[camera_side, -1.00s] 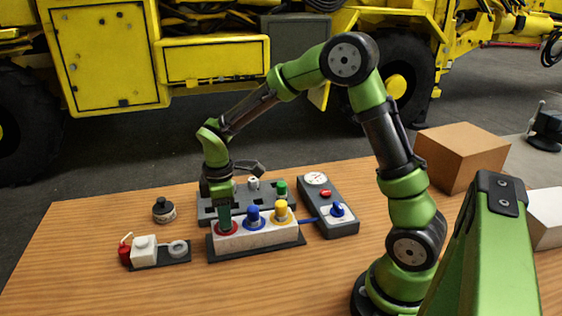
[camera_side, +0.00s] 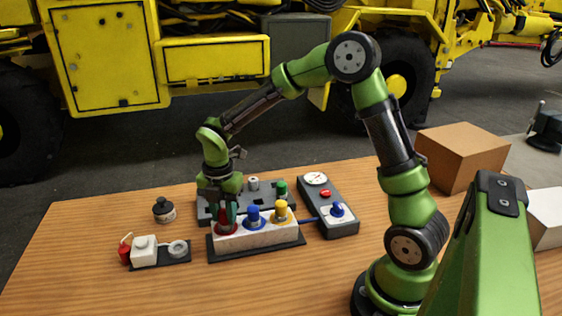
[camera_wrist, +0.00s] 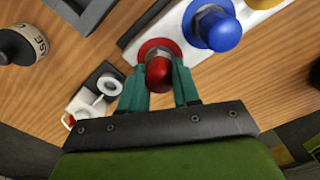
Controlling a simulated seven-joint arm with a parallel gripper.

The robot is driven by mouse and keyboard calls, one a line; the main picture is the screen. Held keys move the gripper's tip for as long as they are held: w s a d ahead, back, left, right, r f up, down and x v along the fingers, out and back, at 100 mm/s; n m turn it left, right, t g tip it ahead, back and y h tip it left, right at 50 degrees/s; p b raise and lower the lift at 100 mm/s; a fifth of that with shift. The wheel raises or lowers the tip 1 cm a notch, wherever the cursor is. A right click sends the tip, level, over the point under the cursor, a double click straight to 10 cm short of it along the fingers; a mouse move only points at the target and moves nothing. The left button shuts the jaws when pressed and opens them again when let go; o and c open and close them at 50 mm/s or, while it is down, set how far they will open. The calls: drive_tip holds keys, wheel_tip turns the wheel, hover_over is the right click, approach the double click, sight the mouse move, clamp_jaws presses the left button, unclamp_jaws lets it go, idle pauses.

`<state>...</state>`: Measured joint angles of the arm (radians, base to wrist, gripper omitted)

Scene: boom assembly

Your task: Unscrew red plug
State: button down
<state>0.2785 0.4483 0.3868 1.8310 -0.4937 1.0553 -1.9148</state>
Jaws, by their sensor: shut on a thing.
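The red plug (camera_wrist: 158,72) sits at the left end of the white block (camera_side: 258,238), on a red ring. In the wrist view my gripper (camera_wrist: 160,78) has its two green fingers on either side of the plug, shut on it. In the side view my gripper (camera_side: 227,215) points down over the left end of the block, and its fingers hide most of the plug. A blue plug (camera_side: 253,216) and a yellow plug (camera_side: 281,210) stand to the right on the same block. The blue plug (camera_wrist: 216,28) also shows in the wrist view.
Behind the block lies a grey tray (camera_side: 205,212) with a green plug (camera_side: 282,187). A grey box with a gauge (camera_side: 316,180) stands right. A dark round jar (camera_side: 163,210) and a small base with white parts (camera_side: 144,250) stand left. The front of the table is clear.

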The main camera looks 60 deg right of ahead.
drive_tip(key=c, duration=0.9)
unclamp_jaws()
drive_tip(key=m, duration=1.1)
drive_tip(key=shift+m, duration=0.4)
drive_tip(key=shift+m, duration=0.3)
drive_tip(key=m, duration=0.5)
drive_tip(key=shift+m, duration=0.4)
drive_tip(key=m, duration=0.5)
drive_tip(key=shift+m, duration=0.4)
